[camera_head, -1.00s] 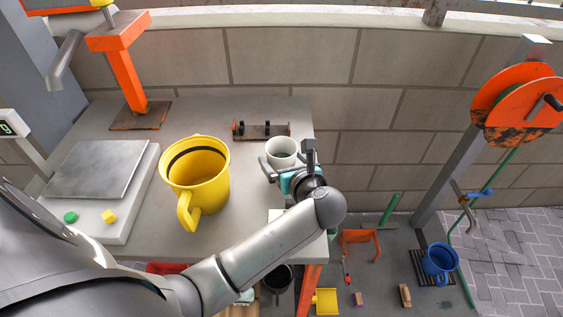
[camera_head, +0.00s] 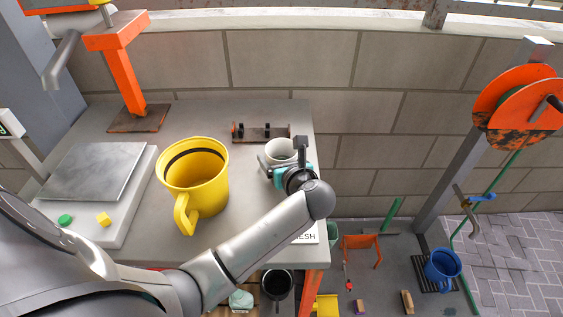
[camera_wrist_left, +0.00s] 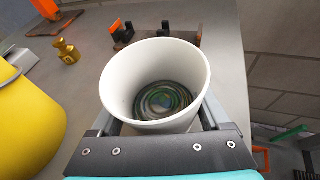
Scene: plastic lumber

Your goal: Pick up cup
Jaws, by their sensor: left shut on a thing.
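A white cup (camera_head: 280,151) is upright at the back right of the grey worktop, beside the yellow mug. My left gripper (camera_head: 272,162) is shut on it, with a finger on either side. In the left wrist view the cup (camera_wrist_left: 155,85) fills the middle, its open mouth facing the camera. Dark swirled coloured bands show at its bottom. My left gripper (camera_wrist_left: 157,128) reaches around its sides there, the fingers partly hidden behind it. I cannot tell whether the cup's base touches the worktop. My right gripper is not in view.
A large yellow mug (camera_head: 197,178) stands close on the left. A small black-and-rust rack (camera_head: 261,134) is just behind the cup. A scale (camera_head: 95,172) and an orange stand (camera_head: 125,65) are at left. A brass weight (camera_wrist_left: 66,51) shows in the wrist view.

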